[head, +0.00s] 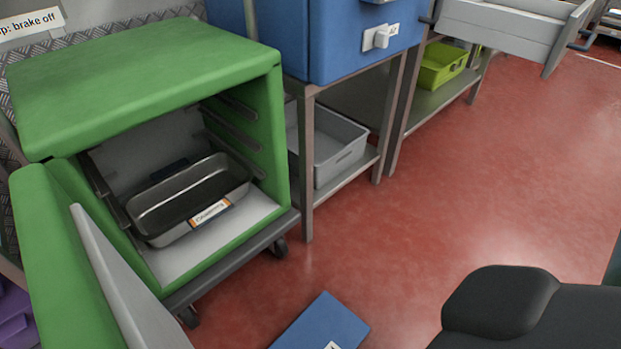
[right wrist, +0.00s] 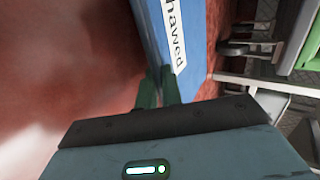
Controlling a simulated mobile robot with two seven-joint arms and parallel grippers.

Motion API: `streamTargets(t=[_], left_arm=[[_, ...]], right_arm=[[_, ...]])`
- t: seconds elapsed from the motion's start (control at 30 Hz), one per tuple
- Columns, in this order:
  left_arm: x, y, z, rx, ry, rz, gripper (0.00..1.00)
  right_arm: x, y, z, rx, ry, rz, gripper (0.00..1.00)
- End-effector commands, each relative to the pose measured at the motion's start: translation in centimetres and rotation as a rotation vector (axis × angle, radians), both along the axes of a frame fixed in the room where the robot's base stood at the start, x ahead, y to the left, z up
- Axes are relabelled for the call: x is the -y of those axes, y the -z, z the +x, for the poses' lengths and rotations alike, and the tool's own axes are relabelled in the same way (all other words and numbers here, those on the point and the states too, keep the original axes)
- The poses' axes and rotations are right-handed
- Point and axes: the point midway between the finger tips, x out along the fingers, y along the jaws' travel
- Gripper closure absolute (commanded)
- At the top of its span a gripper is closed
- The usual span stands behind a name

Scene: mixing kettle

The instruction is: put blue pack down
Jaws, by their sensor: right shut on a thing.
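The blue pack (head: 322,326) shows at the bottom edge of the head view, above the red floor, with a corner of a white label. Its lower part is cut off by the frame. In the right wrist view the blue pack (right wrist: 148,30) fills the upper middle, and its white label ends in "hawed". My right gripper (right wrist: 157,80) is shut on the pack's near edge. In the head view the right gripper's fingers are out of frame; only a dark part of my arm shows at lower right. My left gripper is in neither view.
A green insulated box (head: 140,75) on wheels stands open at left, with a labelled metal tray (head: 200,218) inside. A grey bin (head: 345,150) and a lime-green bin (head: 440,68) sit on low shelves. A grey drawer (head: 500,25) sticks out at top right. Red floor is clear at right.

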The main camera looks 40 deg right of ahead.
Motion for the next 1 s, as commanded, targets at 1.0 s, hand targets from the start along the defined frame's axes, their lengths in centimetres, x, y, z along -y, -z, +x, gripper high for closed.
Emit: streamTargets(t=[1.0], left_arm=[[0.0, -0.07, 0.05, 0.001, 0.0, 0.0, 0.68]], right_arm=[[0.01, -0.41, 0.25, 0.01, -0.001, 0.002, 1.0]])
